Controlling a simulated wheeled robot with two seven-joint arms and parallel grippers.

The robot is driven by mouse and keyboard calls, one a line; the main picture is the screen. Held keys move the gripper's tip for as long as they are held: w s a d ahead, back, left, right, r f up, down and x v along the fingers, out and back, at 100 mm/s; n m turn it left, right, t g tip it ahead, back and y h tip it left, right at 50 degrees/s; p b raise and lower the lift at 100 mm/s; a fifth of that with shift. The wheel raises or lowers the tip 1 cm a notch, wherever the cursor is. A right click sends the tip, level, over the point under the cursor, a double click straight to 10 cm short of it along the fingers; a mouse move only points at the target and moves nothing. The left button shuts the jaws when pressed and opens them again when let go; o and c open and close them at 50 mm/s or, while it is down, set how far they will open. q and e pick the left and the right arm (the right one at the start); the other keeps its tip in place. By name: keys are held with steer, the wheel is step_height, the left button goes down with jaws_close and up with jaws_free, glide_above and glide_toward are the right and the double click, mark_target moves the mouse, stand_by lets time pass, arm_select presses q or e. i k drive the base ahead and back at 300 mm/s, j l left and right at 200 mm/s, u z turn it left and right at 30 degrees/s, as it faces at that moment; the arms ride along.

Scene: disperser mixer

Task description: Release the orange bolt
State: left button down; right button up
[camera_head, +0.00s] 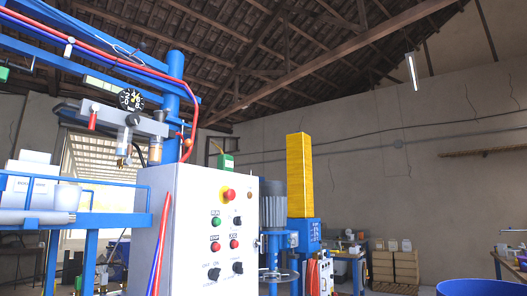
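A small orange piece (188,143) shows at the right side of the blue upright post (173,100), beside a red hose loop. It is too small to tell whether it is the orange bolt or how tight it sits. The post stands behind the white control cabinet (205,240). Neither of my grippers can be made out in the head view.
The cabinet carries a red-and-yellow stop button (229,195) and several other controls. A pressure gauge (131,99) and a red-handled valve (92,117) are at upper left. A blue railing (110,186) crosses below. A yellow column (299,175) stands right of the cabinet.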

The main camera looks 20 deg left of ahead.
mark_target(189, 143)
steer(key=i+l, duration=0.1)
steer(key=i, duration=0.3)
steer(key=i+l, duration=0.1)
steer(key=i, duration=0.35)
steer(key=i+l+u, duration=0.1)
steer(key=i, duration=0.3)
steer(key=i+l+u, duration=0.1)
steer(key=i+u, duration=0.3)
steer(key=i+l+u, duration=0.15)
steer(key=u, duration=0.25)
steer(key=i+l+u, duration=0.25)
steer(key=u, duration=0.15)
steer(key=i+l+u, duration=0.25)
steer(key=u, duration=0.15)
steer(key=l, duration=0.1)
